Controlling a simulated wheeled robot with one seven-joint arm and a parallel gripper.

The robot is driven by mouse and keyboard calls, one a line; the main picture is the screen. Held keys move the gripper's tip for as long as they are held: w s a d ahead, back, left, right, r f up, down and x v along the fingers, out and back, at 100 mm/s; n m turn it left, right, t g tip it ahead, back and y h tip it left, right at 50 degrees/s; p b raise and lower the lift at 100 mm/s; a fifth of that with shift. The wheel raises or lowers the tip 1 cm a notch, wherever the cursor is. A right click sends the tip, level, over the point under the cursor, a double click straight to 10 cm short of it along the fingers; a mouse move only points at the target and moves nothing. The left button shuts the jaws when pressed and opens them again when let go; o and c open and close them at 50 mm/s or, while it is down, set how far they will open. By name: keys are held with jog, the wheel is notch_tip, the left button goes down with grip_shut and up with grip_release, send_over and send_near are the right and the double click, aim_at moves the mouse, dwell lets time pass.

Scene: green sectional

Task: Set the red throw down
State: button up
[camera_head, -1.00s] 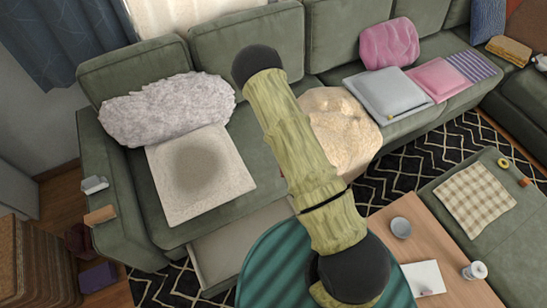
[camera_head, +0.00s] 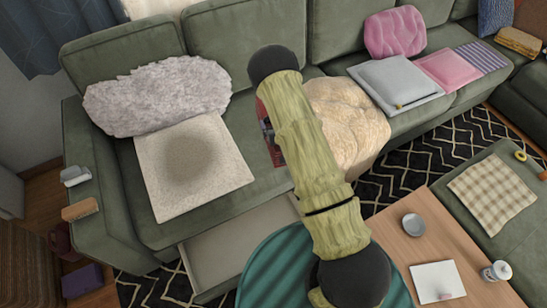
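A narrow red and dark patch (camera_head: 268,130) shows at the left edge of my arm, over the sofa seat. It may be part of the red throw, but my arm hides most of it and I cannot tell its full shape. My gripper is hidden behind my own arm, so its fingers and anything in them cannot be seen. The green sofa (camera_head: 225,105) runs across the view behind the arm. I cannot tell whether the red patch rests on the seat or hangs above it.
A cream fluffy pouf or cushion (camera_head: 352,125) sits right of the red patch. A beige square pad (camera_head: 190,165) and a grey fluffy cushion (camera_head: 158,93) lie left. An open drawer (camera_head: 235,245) juts out below the seat. A wooden table (camera_head: 440,235) stands lower right.

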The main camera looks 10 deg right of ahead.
jog(key=shift+n+y, duration=0.5)
jog(key=shift+y, duration=0.1)
jog(key=w+f+b, duration=0.2)
jog(key=f+b, duration=0.1)
jog(key=w+f+b, duration=0.2)
jog(key=f+b, duration=0.1)
jog(key=b, duration=0.1)
jog(key=w+f+b, duration=0.2)
jog(key=f+b, duration=0.1)
jog(key=f, duration=0.1)
jog(key=shift+a+b, duration=0.1)
jog(key=shift+b, duration=0.2)
jog(key=w+d+f+n+y+b, duration=0.1)
jog(key=w+d+f+b, duration=0.1)
jog(key=w+f+b, duration=0.5)
jog(key=f+b, duration=0.1)
jog(key=b, duration=0.5)
jog(key=shift+w, duration=0.3)
notch_tip(320, 180, down, 6)
jog(key=shift+f+b, duration=0.2)
jog(key=shift+b, duration=0.2)
jog(key=shift+d+f, duration=0.1)
jog(key=shift+f+b, duration=0.3)
jog(key=shift+f, duration=1.45)
